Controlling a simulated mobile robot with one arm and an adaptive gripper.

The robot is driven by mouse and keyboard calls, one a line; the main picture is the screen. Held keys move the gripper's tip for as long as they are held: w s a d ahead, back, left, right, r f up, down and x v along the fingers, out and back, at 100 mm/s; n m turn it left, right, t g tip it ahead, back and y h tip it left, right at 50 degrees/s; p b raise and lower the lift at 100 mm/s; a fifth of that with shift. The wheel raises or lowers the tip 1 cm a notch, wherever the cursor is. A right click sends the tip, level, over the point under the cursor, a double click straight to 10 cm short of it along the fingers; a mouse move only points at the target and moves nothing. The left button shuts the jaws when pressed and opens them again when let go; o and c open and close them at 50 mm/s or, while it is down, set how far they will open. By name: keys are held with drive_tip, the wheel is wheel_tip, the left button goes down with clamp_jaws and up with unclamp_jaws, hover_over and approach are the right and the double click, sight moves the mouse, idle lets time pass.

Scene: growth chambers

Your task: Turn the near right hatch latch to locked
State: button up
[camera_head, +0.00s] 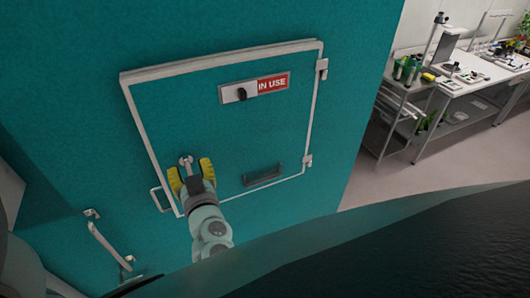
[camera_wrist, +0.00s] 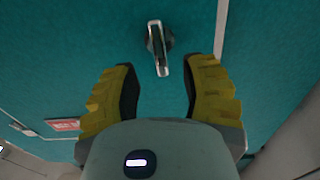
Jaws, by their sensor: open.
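The hatch (camera_head: 215,125) is a teal panel with a pale frame in a teal wall. Its latch (camera_head: 185,160) is a small metallic lever near the lower left part of the panel. In the wrist view the latch (camera_wrist: 159,48) has a dark round base, and its bar points toward my gripper. My gripper (camera_head: 190,169) has yellow ribbed fingers, which are open and empty. In the wrist view the fingertips (camera_wrist: 164,64) stand on either side of the bar's near end, with gaps on both sides. I cannot tell the exact depth between them.
A red "IN USE" sign (camera_head: 273,83) with a dark knob sits high on the hatch. A dark recessed handle (camera_head: 262,176) is at lower right. A pale pull handle (camera_head: 159,199) stands out left of the frame. Hinges are on the right edge. A cart and white bench stand far right.

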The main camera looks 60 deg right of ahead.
sight(187, 165)
drive_tip(key=shift+x, duration=1.65)
drive_tip(key=shift+o, duration=0.2)
drive_tip(key=shift+w+a, duration=0.1)
drive_tip(key=shift+a, duration=0.05)
clamp_jaws()
drive_tip(key=shift+f, duration=0.1)
